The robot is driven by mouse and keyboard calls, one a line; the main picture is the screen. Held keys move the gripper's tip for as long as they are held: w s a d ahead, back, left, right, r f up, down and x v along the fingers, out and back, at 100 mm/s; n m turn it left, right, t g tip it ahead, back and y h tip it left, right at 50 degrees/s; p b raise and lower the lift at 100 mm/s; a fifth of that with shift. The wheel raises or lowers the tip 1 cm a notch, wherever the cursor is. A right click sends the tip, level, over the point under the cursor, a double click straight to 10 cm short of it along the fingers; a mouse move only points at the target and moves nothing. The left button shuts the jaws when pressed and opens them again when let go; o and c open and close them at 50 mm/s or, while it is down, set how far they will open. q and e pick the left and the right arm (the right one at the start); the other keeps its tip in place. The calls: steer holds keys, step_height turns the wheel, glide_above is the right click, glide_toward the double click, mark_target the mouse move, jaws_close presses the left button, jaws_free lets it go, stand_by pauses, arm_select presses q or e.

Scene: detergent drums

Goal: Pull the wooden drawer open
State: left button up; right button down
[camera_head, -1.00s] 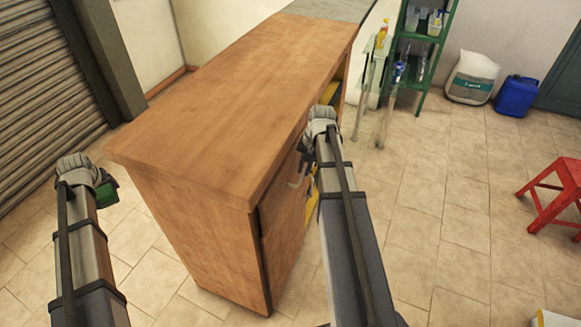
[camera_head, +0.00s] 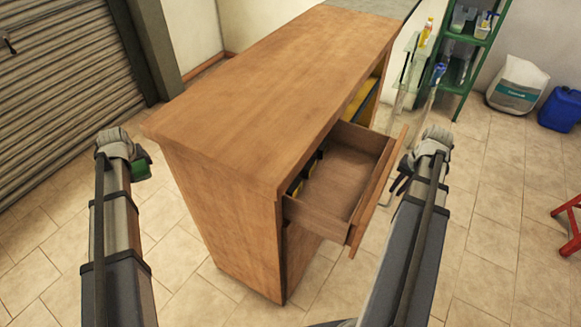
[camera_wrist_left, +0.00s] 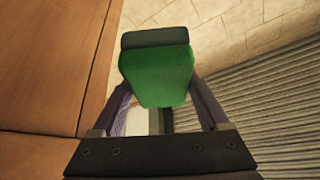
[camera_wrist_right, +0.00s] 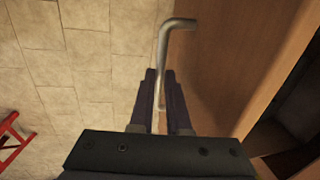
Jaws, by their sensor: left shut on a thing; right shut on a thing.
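In the head view the right gripper (camera_head: 401,180) is just outside the drawer front (camera_head: 376,192). My left gripper (camera_head: 140,167) is shut on a green object with a dark end (camera_wrist_left: 157,75), left of the counter and above the floor. The arm hides part of this object in the head view.
An open shelf with yellow items (camera_head: 360,100) is in the counter behind the drawer. A green rack (camera_head: 473,45), a white sack (camera_head: 517,85) and a blue canister (camera_head: 562,108) stand at the back right. A red stool (camera_head: 572,225) is at the right edge. Floor between is clear.

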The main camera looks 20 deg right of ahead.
steer(key=shift+s+d, duration=0.4)
steer(key=shift+s, duration=0.1)
steer(key=c, duration=0.9)
jaws_free()
arm_select(q)
step_height(320, 180, up, 12)
steer(key=p, duration=1.1)
steer(key=shift+p, duration=0.4)
arm_select(e)
steer(key=r, duration=0.4)
steer(key=s+d+r, duration=0.1)
steer(key=r, duration=0.6)
steer(key=shift+s+d+r, duration=0.25)
steer(key=shift+s+r, duration=0.05)
steer(key=shift+r, duration=0.1)
arm_select(q)
steer(key=shift+f, duration=0.1)
